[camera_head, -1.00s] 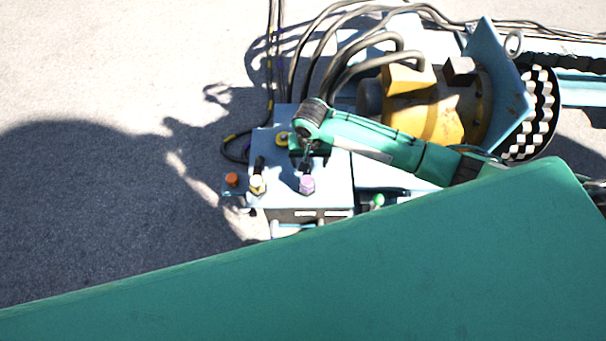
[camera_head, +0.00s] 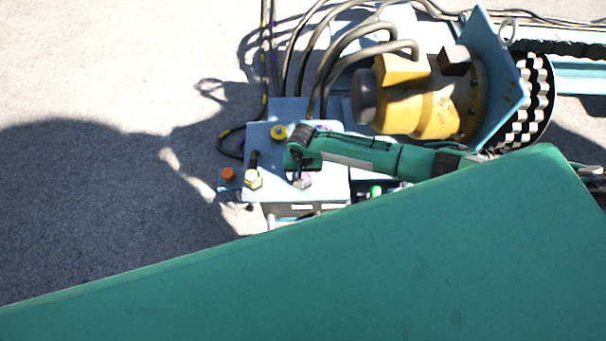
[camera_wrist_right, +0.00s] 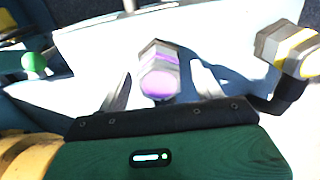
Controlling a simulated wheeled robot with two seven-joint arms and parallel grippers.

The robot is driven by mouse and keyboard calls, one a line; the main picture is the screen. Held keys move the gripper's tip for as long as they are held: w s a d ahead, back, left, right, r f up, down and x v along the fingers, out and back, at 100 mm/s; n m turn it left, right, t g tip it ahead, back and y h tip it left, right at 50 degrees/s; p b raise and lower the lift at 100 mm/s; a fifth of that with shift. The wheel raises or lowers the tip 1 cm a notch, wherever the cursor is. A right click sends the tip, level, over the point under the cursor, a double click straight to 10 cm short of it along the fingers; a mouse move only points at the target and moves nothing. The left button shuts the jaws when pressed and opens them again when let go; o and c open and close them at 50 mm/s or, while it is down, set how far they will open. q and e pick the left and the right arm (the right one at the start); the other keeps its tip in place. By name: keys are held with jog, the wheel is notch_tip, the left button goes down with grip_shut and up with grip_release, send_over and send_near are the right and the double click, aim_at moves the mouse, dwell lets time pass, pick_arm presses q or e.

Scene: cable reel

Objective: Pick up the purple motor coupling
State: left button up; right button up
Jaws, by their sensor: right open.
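The purple motor coupling (camera_head: 303,182) is a grey hexagonal fitting with purple bands on top of the pale blue box (camera_head: 340,186). In the head view my right gripper hides part of it. In the right wrist view the coupling (camera_wrist_right: 160,72) shows its purple round end. My right gripper (camera_wrist_right: 163,88) is open, with one finger on either side of the coupling in the picture. Gaps show between it and both fingers; I cannot tell how deep it sits between them. My left gripper is not in view.
A yellow-banded fitting (camera_head: 253,180), an orange cap (camera_head: 228,174) and a yellow fitting (camera_head: 279,132) are close by. A yellow motor (camera_head: 425,105) with thick black hoses (camera_head: 335,60) stands behind. Open ground (camera_head: 90,200) lies to the left.

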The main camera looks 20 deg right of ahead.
jog(key=c, duration=1.2)
jog(key=shift+r, duration=0.1)
